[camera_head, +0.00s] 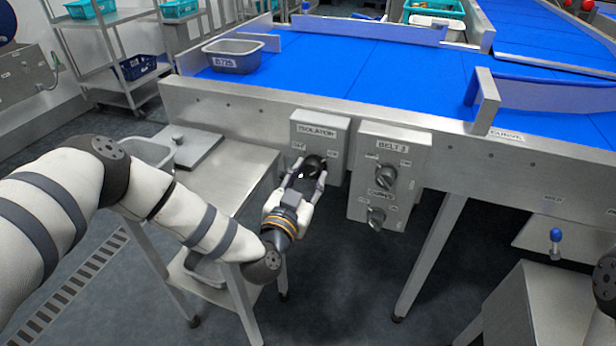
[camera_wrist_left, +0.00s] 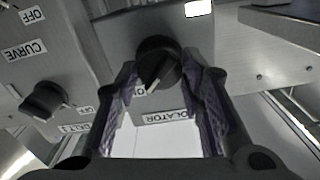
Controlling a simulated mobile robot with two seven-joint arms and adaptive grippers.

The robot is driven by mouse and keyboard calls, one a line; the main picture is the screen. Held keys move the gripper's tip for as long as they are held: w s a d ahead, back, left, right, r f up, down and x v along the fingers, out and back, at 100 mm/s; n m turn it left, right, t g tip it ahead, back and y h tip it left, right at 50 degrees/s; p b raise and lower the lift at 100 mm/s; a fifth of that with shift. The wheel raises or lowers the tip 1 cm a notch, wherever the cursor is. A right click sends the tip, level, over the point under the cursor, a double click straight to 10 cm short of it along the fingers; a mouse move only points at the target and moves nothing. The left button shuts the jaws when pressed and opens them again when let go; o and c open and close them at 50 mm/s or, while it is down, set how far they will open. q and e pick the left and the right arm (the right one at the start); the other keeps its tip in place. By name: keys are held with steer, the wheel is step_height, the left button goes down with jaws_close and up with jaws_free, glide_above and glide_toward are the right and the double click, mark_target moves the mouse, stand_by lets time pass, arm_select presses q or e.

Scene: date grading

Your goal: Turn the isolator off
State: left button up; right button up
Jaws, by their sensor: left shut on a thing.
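The isolator box (camera_head: 320,124) is a grey metal box on the front of the conveyor, labelled ISOLATOR. Its round black knob (camera_head: 315,163) sits below the label. My left gripper (camera_head: 308,174) has its fingers on either side of the knob and is shut on it. In the left wrist view the knob (camera_wrist_left: 158,62) is between the purple-padded fingers. That view is upside down, and the white pointer slants to lower left, towards a small, partly hidden label. My right gripper is not in view.
A steel side table (camera_head: 225,165) stands to the left. A grey tub (camera_head: 233,55) labelled D725 sits on the blue belt (camera_head: 350,75). A blue-topped lever (camera_head: 556,236) is at right.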

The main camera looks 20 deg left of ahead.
arm_select(q)
steer(key=shift+n, duration=0.3)
steer(key=n, duration=0.3)
steer(key=shift+n, duration=0.4)
steer(key=n, duration=0.4)
steer(key=shift+a+n, duration=0.1)
steer(key=shift+n, duration=0.2)
steer(key=n+b, duration=0.1)
steer(key=n, duration=0.3)
steer(key=shift+f, duration=0.1)
steer(key=shift+n+b, duration=0.4)
steer(key=shift+n, duration=2)
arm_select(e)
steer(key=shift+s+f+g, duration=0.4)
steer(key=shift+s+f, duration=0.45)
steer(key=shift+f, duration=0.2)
arm_select(q)
steer(key=o, duration=1.1)
steer(key=shift+o, duration=0.2)
